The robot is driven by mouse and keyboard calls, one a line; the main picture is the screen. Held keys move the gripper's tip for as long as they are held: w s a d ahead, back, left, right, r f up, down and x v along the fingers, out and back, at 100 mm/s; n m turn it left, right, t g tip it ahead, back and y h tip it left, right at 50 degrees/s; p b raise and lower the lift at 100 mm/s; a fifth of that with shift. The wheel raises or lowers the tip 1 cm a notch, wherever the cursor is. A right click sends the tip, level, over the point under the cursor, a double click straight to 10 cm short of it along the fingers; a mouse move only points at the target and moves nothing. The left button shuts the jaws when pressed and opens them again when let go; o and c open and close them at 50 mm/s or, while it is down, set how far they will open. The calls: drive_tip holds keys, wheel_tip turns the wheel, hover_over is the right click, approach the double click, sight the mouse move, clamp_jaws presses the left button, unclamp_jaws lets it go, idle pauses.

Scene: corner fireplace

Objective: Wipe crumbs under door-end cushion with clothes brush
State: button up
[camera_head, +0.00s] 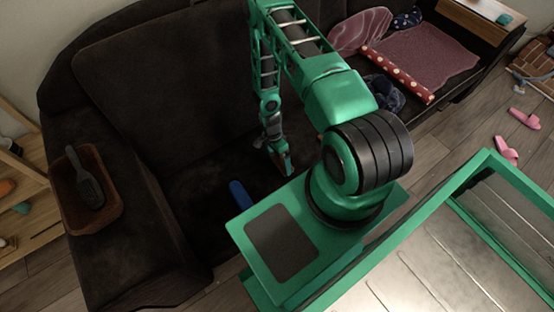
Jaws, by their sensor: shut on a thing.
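A dark brush (89,188) with a slim handle lies in a brown tray (114,207) on the left arm of the dark sofa. The seat cushion (200,187) at the left end of the sofa is very dark, and I cannot make out crumbs or its edges clearly. A small blue long thing (239,194) lies on the seat. My gripper (286,167) points down low over the seat, right of the blue thing. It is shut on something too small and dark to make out. My arm hides part of the sofa's middle.
A red polka-dot strip (403,77) edges a dull-red cloth (424,55) at the sofa's right end, beside dark crumpled cloth (386,92). Pink slippers (525,118) lie on the wooden floor at right. A wooden shelf (30,200) stands at left.

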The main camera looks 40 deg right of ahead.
sight(275, 156)
drive_tip(key=shift+s+r, duration=0.2)
drive_tip(key=shift+s, duration=3.8)
drive_tip(key=shift+r, duration=0.1)
drive_tip(key=shift+w+r, duration=0.1)
drive_tip(key=shift+w, duration=1.95)
drive_tip(key=shift+w+r, duration=0.2)
drive_tip(key=shift+w, duration=3.8)
drive_tip(key=shift+s+v, duration=0.25)
drive_tip(key=shift+v, duration=0.7)
drive_tip(key=shift+s+v, duration=0.2)
drive_tip(key=shift+v, duration=0.8)
drive_tip(key=shift+s+v, duration=0.25)
drive_tip(key=shift+v, duration=0.7)
